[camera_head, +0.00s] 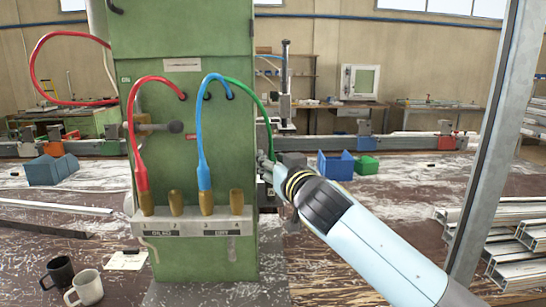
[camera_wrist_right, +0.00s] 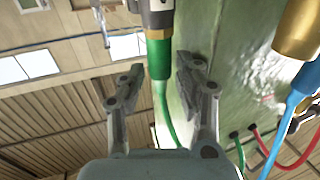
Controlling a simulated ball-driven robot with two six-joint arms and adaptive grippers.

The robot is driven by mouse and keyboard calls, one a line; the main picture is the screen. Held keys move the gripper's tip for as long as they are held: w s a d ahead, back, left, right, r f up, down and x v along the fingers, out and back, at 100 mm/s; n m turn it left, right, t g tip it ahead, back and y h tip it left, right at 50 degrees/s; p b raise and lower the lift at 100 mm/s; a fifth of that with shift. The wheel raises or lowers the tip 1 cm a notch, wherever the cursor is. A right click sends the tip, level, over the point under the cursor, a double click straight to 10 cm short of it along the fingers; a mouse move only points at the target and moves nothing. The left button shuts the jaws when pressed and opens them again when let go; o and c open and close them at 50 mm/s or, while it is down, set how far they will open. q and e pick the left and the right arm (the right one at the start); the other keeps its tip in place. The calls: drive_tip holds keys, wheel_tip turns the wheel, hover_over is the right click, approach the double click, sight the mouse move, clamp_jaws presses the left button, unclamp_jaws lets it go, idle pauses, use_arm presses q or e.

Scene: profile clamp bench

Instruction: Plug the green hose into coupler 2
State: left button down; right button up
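The green hose (camera_head: 243,88) leaves the green cabinet and curves down past its right edge. In the right wrist view the hose (camera_wrist_right: 167,115) ends in a green sleeve (camera_wrist_right: 159,60), which meets a grey fitting with a brass ring (camera_wrist_right: 156,22). My right gripper (camera_head: 267,163) is beside the cabinet's right side. Its fingers (camera_wrist_right: 160,75) stand open on either side of the green sleeve, with small gaps visible. Coupler 2 (camera_head: 176,203) is a brass socket on the front ledge with no hose in it. My left gripper is out of view.
The red hose (camera_head: 133,115) runs to coupler 1 and the blue hose (camera_head: 202,145) to coupler 3. The fourth coupler (camera_head: 237,202) has no hose. Two mugs (camera_head: 85,288) stand at lower left. A metal post (camera_head: 497,140) rises at right.

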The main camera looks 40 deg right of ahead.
sight(273, 160)
drive_tip(key=shift+w, duration=0.3)
clamp_jaws()
idle(0.3)
drive_tip(key=shift+r+p, duration=0.55)
drive_tip(key=shift+r, duration=0.2)
idle(0.8)
drive_tip(key=shift+r+p, duration=1.2)
drive_tip(key=shift+r, duration=0.15)
